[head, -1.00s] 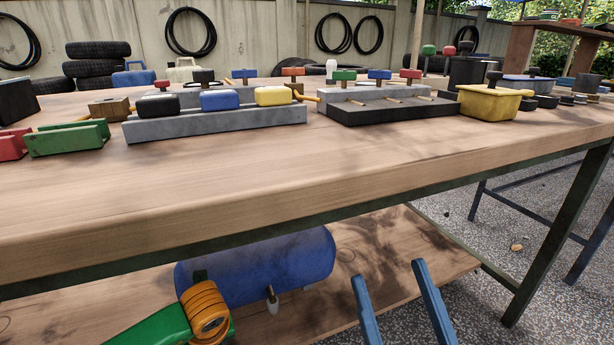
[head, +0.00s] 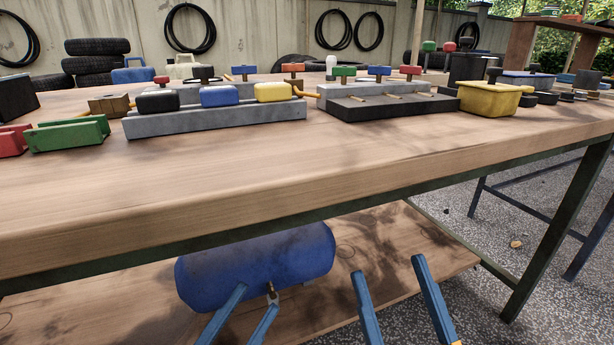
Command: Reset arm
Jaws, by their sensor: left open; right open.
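My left gripper (head: 256,298) is open at the bottom, its two blue fingers pointing up in front of the lower part of the blue tank (head: 262,260). A small brass valve (head: 271,290) under the tank shows close to its fingertips; I cannot tell whether they touch. I see nothing held between the fingers. My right gripper (head: 388,268) is open and empty to the right of the tank, its blue fingers in front of the lower shelf. Both arms are mostly out of view.
The workbench (head: 300,185) spans above the lower shelf (head: 390,235). On it stand a grey block with black, blue and yellow pieces (head: 220,97), a dark stepped block (head: 395,107), a yellow tub (head: 490,98) and green (head: 65,135) and red holders (head: 14,140). Its front strip is clear.

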